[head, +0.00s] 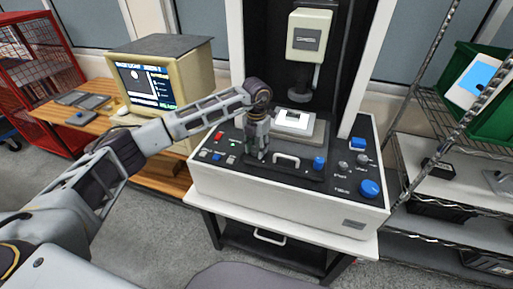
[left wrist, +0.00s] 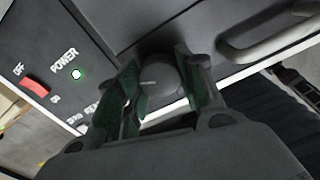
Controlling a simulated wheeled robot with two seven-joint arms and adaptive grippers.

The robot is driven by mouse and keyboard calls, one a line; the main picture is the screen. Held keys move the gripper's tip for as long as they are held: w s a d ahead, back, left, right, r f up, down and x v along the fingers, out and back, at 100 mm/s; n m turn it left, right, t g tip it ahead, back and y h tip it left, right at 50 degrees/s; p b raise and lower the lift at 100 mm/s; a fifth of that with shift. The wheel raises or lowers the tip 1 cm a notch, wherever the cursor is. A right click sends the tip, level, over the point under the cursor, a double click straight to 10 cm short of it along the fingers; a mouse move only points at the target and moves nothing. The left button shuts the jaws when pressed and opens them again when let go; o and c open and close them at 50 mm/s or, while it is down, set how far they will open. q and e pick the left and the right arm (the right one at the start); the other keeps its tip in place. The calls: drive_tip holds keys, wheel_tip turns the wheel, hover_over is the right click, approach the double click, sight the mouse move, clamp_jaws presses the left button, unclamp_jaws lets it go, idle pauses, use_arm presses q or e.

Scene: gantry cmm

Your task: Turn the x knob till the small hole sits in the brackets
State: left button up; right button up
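The measuring machine's front panel (head: 285,182) is in the middle of the head view. My left gripper (head: 256,152) is low over its left part, beside the silver handle (head: 287,161). In the left wrist view the two fingers of my left gripper (left wrist: 163,88) stand on either side of a dark grey round knob (left wrist: 160,74), close against it. No label for this knob is readable. The monitor (head: 147,88) at the left is lit, with a pale shape and text; the small hole and brackets are too small to make out. My right gripper is not in view.
A pale part lies on the stage (head: 293,120) below the machine's head (head: 308,38). A blue knob (head: 319,163) is right of the handle, and a larger blue one (head: 370,188) is further right. The red power switch (left wrist: 37,86) and lit green lamp (left wrist: 76,74) are near my left gripper.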

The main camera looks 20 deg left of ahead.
sight(256, 148)
use_arm(q)
drive_tip(key=o, duration=0.4)
drive_tip(key=shift+o, duration=0.2)
drive_tip(key=shift+r, duration=0.1)
wheel_tip(256, 148, up, 12)
idle(0.6)
idle(0.3)
